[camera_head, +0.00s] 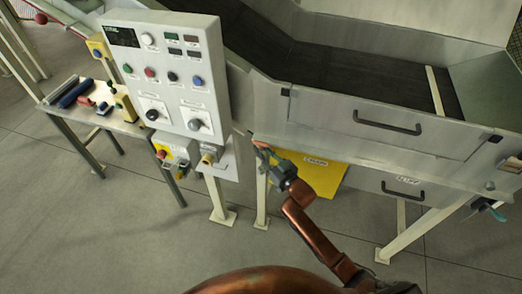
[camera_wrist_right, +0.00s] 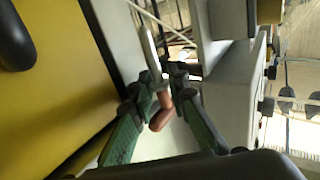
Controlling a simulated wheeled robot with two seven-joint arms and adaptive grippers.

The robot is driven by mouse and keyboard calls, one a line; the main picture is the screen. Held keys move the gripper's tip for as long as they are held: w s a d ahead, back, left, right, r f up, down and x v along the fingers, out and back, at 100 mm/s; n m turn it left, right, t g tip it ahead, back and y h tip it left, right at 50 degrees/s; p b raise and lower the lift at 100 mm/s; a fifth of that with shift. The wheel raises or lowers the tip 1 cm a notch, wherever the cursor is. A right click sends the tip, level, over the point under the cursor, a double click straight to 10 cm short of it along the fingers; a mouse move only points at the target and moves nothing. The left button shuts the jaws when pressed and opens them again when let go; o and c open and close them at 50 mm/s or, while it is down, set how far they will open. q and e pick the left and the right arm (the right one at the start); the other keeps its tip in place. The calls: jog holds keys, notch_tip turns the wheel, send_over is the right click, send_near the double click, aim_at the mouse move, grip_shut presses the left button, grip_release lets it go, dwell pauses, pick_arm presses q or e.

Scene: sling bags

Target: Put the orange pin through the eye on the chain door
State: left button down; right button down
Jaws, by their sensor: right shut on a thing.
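The chain door (camera_head: 325,178) is a yellow panel labelled "CHAIN" under the conveyor housing. It also shows large at the left of the right wrist view (camera_wrist_right: 50,75). My right gripper (camera_head: 266,153) is at the upper left edge of this door. In the wrist view its green fingers (camera_wrist_right: 165,82) are shut on the orange pin (camera_wrist_right: 162,112), a short orange-brown rod. The pin's end points down between the fingers. A thin grey strip runs up from the fingertips; I cannot tell whether it is part of the pin. The eye cannot be made out. My left gripper is out of view.
A grey control box (camera_head: 170,75) with knobs and buttons stands left of the gripper. A side table (camera_head: 95,118) holds several tools. The conveyor housing (camera_head: 370,125) has a black handle just above the door. A pale leg stands below the gripper. The floor in front is clear.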

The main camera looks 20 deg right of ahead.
aim_at(261, 168)
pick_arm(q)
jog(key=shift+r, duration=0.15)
